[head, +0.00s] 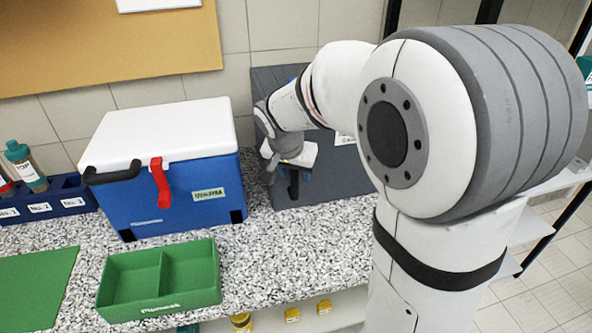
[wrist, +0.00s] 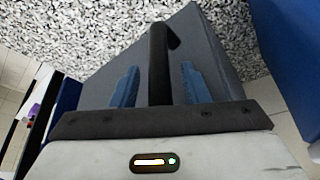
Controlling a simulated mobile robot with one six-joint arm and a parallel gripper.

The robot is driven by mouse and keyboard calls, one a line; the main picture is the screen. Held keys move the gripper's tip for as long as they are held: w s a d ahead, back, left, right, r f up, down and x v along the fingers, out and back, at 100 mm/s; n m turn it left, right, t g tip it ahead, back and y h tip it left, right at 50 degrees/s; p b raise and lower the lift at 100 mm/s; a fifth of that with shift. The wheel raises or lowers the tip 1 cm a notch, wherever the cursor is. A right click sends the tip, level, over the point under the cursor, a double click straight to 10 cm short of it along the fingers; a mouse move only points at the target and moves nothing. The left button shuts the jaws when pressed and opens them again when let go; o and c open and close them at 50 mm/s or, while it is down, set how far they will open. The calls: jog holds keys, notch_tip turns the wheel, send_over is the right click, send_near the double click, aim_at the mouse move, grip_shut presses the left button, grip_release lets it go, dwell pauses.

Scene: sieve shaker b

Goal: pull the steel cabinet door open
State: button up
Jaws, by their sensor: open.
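The steel cabinet (head: 335,185) is a dark grey box on the speckled counter, partly hidden behind my arm in the head view. In the wrist view its grey door face (wrist: 215,65) fills the middle, and a black bar handle (wrist: 158,60) stands out from it. My gripper (wrist: 160,70) is open, with one blue finger on each side of the handle and visible gaps between fingers and bar. In the head view my gripper (head: 292,178) is in front of the cabinet's face. No door gap shows; much of the door edge is hidden.
A blue cool box (head: 190,195) with a white lid and red latch stands close left of the cabinet. A green divided tray (head: 160,285) lies in front of it. A bottle rack (head: 75,200) and green mat (head: 35,290) are farther left. Counter before the cabinet is clear.

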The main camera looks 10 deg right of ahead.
jog(key=shift+c, duration=0.3)
grip_shut()
